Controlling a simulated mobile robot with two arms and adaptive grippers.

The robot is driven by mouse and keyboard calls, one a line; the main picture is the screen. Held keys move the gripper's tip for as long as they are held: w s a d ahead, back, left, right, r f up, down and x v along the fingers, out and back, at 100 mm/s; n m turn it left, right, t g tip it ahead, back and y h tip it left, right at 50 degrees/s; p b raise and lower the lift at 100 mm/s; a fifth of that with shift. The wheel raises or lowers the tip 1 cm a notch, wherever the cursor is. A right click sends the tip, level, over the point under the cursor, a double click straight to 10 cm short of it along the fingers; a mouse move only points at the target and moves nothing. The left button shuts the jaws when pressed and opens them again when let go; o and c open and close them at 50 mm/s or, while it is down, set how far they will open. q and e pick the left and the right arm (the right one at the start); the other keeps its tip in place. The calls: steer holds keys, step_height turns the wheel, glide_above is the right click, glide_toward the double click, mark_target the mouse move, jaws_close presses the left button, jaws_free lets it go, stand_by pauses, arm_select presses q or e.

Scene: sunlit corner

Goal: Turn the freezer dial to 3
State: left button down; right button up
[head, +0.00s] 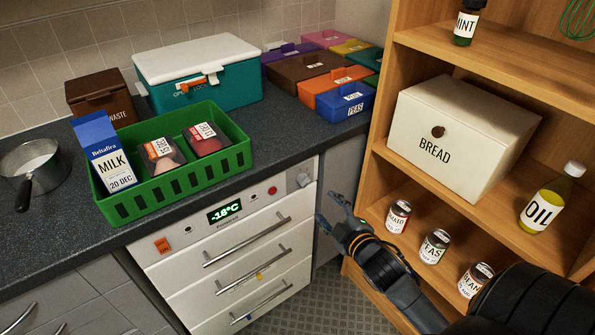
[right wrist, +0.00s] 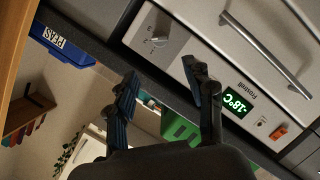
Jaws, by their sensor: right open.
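The freezer (head: 232,255) is a white unit with drawers under the dark counter, and its display (head: 224,211) reads -18°C. The freezer dial (head: 304,179) is a small light knob at the right end of its top panel. My left gripper is not in view.
A green crate (head: 185,181) with a milk carton (head: 103,150) and two packs stands on the counter above the freezer. An orange switch (head: 163,245) is on the panel's left. A wooden shelf (head: 365,160) with a bread box (head: 455,140) and cans stands on the right.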

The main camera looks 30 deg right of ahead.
mark_target(305, 182)
steer(key=x, duration=1.3)
steer(key=shift+w+f, duration=0.1)
steer(key=shift+w, duration=0.15)
steer(key=shift+c, duration=0.2)
jaws_close()
